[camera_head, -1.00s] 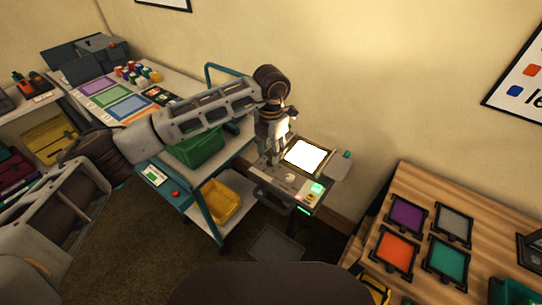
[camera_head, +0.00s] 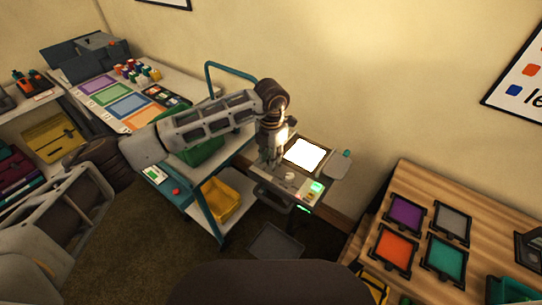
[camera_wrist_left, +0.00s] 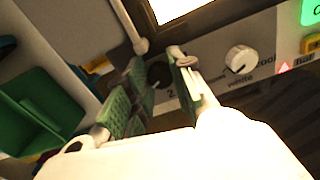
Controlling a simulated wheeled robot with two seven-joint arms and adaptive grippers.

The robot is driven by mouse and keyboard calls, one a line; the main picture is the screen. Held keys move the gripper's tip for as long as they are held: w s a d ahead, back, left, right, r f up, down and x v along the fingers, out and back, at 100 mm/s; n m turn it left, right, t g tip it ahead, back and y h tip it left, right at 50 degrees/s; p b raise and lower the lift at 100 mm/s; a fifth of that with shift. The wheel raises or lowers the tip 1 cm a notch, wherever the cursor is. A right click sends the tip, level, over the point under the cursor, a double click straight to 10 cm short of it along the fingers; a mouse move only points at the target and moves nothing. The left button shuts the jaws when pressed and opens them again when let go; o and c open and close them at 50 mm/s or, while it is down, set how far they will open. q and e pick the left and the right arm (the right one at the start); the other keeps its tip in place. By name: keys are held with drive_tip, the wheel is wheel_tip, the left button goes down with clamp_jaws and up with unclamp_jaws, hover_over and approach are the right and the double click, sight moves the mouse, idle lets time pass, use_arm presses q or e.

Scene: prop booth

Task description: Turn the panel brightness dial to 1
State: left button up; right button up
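The light panel unit has a glowing white square (camera_head: 305,154) on top, also at the upper edge of the wrist view (camera_wrist_left: 180,8). My left gripper (camera_head: 272,165) is at the left front of the unit. In the left wrist view its green-padded fingers (camera_wrist_left: 158,88) are open. A dark round knob (camera_wrist_left: 157,74) shows between them on the front panel, partly hidden; I cannot tell whether they touch it. A white knob (camera_wrist_left: 241,60) with a label reading "white" sits to the right, outside the fingers. The dial's setting is not readable. My right gripper is not in view.
A green display (camera_head: 317,187) glows at the unit's right front. A teal cart (camera_head: 207,215) with a green bin (camera_head: 205,150) and a yellow bin (camera_head: 218,203) stands left. A wooden table (camera_head: 410,180) with coloured frames is at the right.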

use_arm(q)
clamp_jaws()
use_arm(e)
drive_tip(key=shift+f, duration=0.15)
use_arm(q)
drive_tip(key=shift+n+b, duration=0.85)
drive_tip(key=shift+n, duration=0.55)
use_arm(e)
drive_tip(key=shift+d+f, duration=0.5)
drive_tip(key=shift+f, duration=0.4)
